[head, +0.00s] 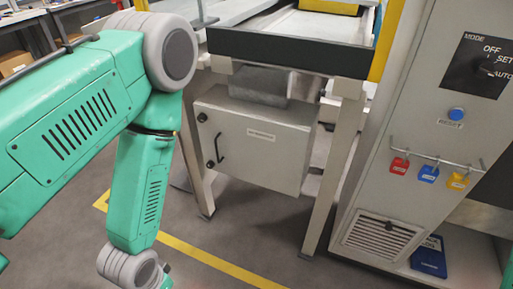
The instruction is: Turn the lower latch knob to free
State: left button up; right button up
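A grey cabinet (262,150) hangs under the conveyor, with its door shut. The lower latch knob (210,164) is small, round and black, near the door's left edge. The upper latch knob (201,117) is above it. A black door handle (219,147) is just right of the lower knob. The knobs are too small to tell which way they are turned. My green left arm fills the left side and bends down left of the cabinet; its gripper is below the picture. My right gripper is out of view.
The conveyor frame's legs (343,160) flank the cabinet. A control panel (400,70) with a mode switch (487,67), blue reset button (456,114) and hanging coloured padlocks (428,174) stands at right. A yellow line (205,258) crosses the grey floor, which is clear before the cabinet.

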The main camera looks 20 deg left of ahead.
aim_at(210, 165)
jog(key=i+j, duration=0.1)
jog(key=j, duration=0.4)
jog(key=i+j, duration=0.15)
jog(key=j, duration=0.3)
jog(key=i+j+z, duration=0.1)
jog(key=j, duration=0.4)
